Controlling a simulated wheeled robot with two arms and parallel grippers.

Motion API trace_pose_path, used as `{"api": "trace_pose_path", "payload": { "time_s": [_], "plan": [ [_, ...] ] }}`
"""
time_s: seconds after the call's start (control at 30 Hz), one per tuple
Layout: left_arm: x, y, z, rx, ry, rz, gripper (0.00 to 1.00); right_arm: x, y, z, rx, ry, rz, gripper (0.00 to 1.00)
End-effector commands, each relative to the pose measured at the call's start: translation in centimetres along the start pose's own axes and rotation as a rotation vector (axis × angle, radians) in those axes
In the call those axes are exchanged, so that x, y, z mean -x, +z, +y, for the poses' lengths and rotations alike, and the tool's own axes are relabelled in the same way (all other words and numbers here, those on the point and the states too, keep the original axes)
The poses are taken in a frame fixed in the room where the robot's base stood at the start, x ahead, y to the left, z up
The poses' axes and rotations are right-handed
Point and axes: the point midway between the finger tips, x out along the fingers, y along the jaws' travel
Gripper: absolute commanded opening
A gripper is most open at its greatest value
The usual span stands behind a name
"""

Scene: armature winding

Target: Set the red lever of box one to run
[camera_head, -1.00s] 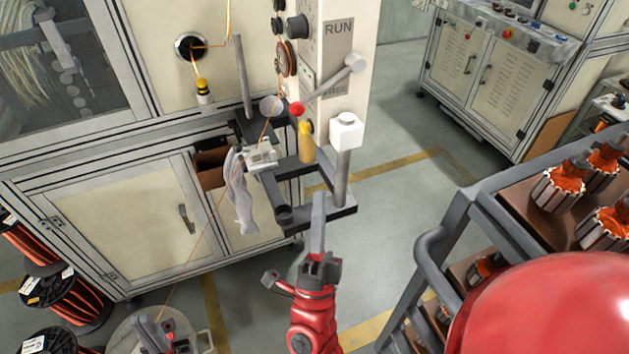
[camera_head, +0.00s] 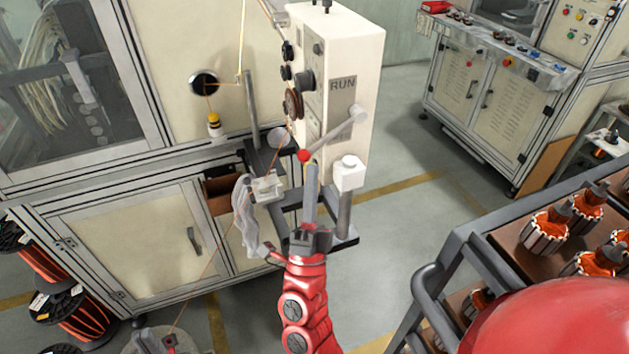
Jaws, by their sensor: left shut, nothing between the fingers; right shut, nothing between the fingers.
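Box one (camera_head: 345,55) is the tall cream box with a RUN plate (camera_head: 342,84) high on its face. Its lever (camera_head: 332,137) runs from a grey pivot at the right down and left to a red ball (camera_head: 303,156). The ball sits well below the RUN plate. My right gripper (camera_head: 312,172) is shut and empty, pointing up, with its tips just under the ball. I cannot tell whether they touch it. My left gripper is not in view.
A white-capped post (camera_head: 349,175) stands close right of the gripper. A dark bracket (camera_head: 340,246) and a clear bag (camera_head: 243,210) are near it. A wire runs down to a reel at lower left. A cart (camera_head: 470,235) with armatures stands at right. Open floor lies behind.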

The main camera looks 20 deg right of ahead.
Motion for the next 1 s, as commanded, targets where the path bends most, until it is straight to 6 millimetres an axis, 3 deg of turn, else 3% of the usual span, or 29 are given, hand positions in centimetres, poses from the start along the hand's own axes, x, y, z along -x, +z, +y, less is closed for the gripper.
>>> {"api": "trace_pose_path", "payload": {
  "time_s": [0.7,1.0],
  "plan": [
    [0.2,0.0,0.0,0.000,0.000,0.000,0.00,-0.5,0.6,-1.0,-0.055,0.056,0.053,0.00],
    [0.2,0.0,0.0,0.000,0.000,0.000,0.00,-1.4,1.2,-2.7,-0.142,0.135,0.134,0.00]
  ]
}}
